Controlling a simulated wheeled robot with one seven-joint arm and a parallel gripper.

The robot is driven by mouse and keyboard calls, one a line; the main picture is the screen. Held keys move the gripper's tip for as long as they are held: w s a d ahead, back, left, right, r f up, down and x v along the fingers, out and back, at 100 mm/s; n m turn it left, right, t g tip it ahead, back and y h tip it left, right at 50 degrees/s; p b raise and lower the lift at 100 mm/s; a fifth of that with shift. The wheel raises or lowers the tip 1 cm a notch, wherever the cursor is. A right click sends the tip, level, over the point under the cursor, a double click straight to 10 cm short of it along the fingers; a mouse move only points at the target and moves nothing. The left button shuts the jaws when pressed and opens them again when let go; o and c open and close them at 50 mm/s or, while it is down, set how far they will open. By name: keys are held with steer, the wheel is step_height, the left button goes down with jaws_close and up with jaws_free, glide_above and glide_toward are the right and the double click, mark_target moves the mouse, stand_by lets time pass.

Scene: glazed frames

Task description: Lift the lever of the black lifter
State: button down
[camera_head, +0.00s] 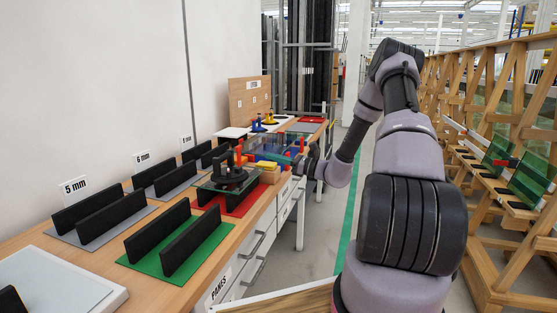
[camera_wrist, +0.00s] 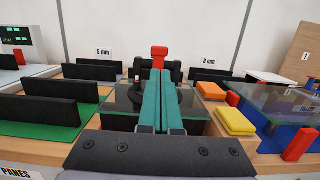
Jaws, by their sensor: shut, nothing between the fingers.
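The black lifter (camera_head: 229,175) sits on a dark glass pane over a red mat on the bench. In the wrist view the lifter (camera_wrist: 137,93) is straight ahead, partly hidden behind the fingers. Its red lever end (camera_wrist: 159,51) stands up just beyond and above the fingertips; the lever (camera_head: 239,148) also shows in the head view. My gripper (camera_wrist: 161,73) has its two teal fingers closed together and empty, pointing at the lifter. In the head view my gripper (camera_head: 264,156) reaches in from the right, close to the lifter; I cannot tell whether it touches.
Black slotted racks stand on a green mat (camera_head: 186,262) and grey mats at left. Yellow (camera_wrist: 235,121) and orange (camera_wrist: 211,91) blocks lie right of the lifter, near a glass pane over a blue mat (camera_wrist: 270,134). Wooden racks (camera_head: 480,225) line the right side beyond the aisle.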

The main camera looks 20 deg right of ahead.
mark_target(240, 147)
steer(key=x, duration=0.9)
steer(key=shift+x, duration=1.05)
steer(key=shift+r, duration=0.2)
